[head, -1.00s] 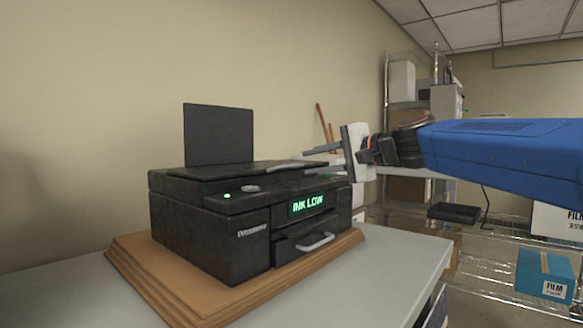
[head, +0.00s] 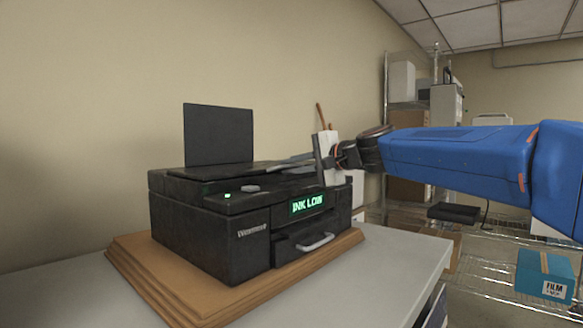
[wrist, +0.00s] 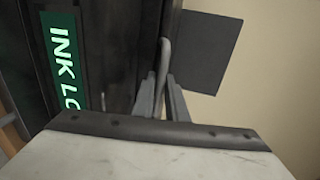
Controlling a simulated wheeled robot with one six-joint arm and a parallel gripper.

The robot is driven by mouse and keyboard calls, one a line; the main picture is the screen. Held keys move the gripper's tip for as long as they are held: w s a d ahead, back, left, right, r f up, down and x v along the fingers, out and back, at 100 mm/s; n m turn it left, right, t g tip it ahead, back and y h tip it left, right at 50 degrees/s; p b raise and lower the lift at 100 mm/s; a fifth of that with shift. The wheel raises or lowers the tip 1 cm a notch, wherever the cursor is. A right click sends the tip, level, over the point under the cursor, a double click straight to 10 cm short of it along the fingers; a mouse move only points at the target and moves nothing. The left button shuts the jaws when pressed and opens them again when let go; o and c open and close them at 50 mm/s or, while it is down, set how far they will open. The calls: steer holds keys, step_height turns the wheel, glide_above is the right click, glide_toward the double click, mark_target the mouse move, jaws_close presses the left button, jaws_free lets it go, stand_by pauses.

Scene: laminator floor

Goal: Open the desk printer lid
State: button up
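The desk printer (head: 215,235) is a black box with a green "INK LOW" display, and its flat dark lid (head: 225,172) lies down on top. My gripper (head: 285,164) reaches in from the right at the lid's right front edge. In the wrist view, the two grey fingers (wrist: 163,88) lie close together, one on each side of a thin grey lip (wrist: 165,55) at the lid's edge. They appear to pinch it, though the contact is small and dark. The display (wrist: 65,65) is left of the fingers.
An upright dark panel (head: 218,135) stands at the printer's back. The printer sits on a wooden board (head: 150,275) on a grey table (head: 395,262). A wire shelf (head: 490,262) with boxes stands behind on the right. The table's front right is clear.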

jaws_close()
steer(key=shift+r, duration=0.1)
